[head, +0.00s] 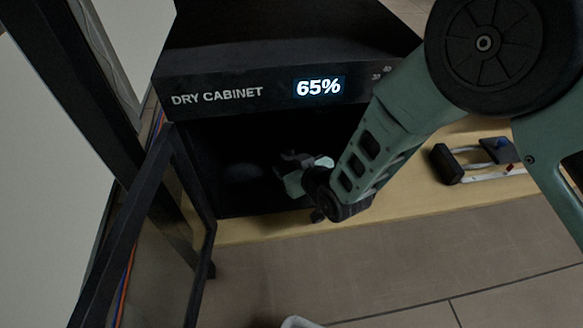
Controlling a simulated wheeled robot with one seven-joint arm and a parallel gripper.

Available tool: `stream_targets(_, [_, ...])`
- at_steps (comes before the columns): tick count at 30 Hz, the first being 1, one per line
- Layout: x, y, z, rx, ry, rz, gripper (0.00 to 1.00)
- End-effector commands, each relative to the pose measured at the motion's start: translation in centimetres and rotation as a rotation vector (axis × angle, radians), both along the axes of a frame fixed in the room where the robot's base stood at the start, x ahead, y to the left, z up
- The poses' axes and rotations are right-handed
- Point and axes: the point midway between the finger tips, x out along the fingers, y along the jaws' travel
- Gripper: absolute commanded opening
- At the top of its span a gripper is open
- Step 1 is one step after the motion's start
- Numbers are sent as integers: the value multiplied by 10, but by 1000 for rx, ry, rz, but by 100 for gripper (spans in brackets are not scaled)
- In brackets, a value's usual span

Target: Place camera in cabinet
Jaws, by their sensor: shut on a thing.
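The black dry cabinet (215,97) stands on a light wooden shelf, with "65%" lit on its front. Its framed door (160,190) is swung open to the left, and the interior is very dark. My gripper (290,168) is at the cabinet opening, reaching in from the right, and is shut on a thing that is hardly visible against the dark. I take it to be the camera. A faint rounded dark shape (243,174) shows inside, left of my gripper; I cannot tell whether it is part of the camera.
The wooden shelf (400,200) extends right of the cabinet. On it lie a small black block (446,164) and a metal piece with a dark blue part (498,150). A dark post (85,90) and cables are at left. Tiled floor (400,265) lies in front.

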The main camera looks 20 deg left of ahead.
Motion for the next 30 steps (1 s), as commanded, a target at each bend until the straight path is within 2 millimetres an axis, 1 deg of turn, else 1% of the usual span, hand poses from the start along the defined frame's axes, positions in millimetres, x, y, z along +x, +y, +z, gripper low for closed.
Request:
stream_targets(3, [1, 1, 2, 3, -2, 0, 13])
stream_targets(7, [1, 1, -1, 4, -2, 0, 13])
stream_targets(8, [0, 0, -2, 1, 1, 0, 58])
stream_targets(9, [0, 0, -2, 1, 1, 0, 69])
stream_targets(10, [0, 0, -2, 1, 1, 0, 74])
stream_targets(17, [0, 0, -2, 1, 1, 0, 74])
stream_targets(21, [-1, -2, 4, -1, 1, 0, 74])
stream_targets(26, [-14, -19, 19, -2, 4, -1, 74])
stream_targets(30, [-30, -41, 35, -2, 4, 0, 74])
